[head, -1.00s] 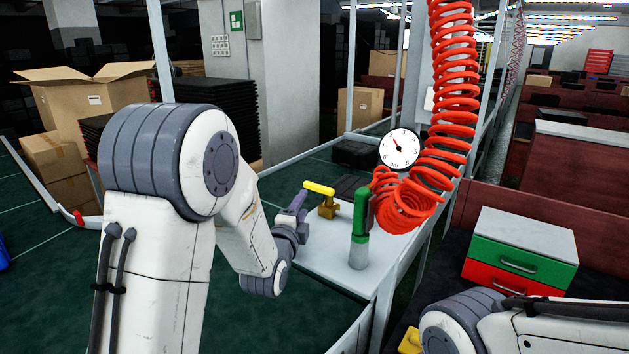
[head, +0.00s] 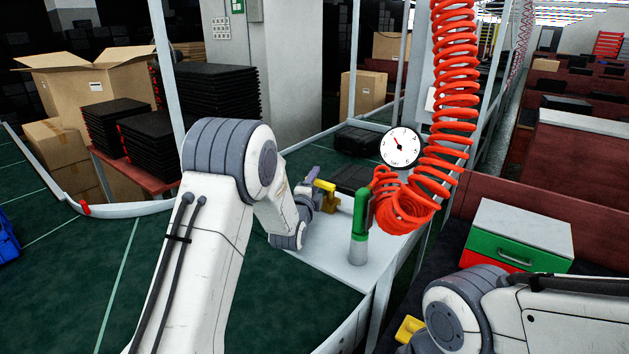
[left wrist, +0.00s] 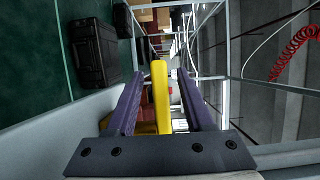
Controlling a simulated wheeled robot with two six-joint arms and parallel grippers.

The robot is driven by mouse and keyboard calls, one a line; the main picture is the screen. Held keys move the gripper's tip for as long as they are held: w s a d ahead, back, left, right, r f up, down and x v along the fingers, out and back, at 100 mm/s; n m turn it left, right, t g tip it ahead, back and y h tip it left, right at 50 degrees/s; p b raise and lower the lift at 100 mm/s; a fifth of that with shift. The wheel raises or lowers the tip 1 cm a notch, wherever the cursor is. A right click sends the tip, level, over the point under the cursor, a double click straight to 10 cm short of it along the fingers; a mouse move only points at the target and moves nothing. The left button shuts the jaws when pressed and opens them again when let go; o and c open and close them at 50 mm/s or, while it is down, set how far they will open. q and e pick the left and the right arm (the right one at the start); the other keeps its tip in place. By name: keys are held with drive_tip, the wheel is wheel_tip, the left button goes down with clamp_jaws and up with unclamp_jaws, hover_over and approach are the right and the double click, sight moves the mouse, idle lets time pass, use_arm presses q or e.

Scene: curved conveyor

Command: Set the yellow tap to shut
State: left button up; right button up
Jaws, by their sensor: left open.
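The yellow tap (head: 328,188) stands on the light grey bench top (head: 335,258). Its bright yellow lever lies roughly level, above a darker yellow body. My left gripper (head: 314,176) is at the lever's left end and hides part of it in the head view. In the left wrist view, the lever (left wrist: 161,95) stands between the two purple fingers of my left gripper (left wrist: 159,76), which are open. A gap shows on the right side of the lever; on the left the finger is close, and I cannot tell if it touches. My right gripper is out of view.
A green-and-grey upright piece (head: 360,235) stands right of the tap, beside a red coiled hose (head: 402,205). A round white gauge (head: 401,147) is behind them. A green-and-red drawer box (head: 520,235) is at right. A dark case (left wrist: 90,50) shows in the left wrist view.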

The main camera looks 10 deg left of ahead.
use_arm(q)
clamp_jaws()
drive_tip(key=shift+f, duration=0.1)
idle(1.2)
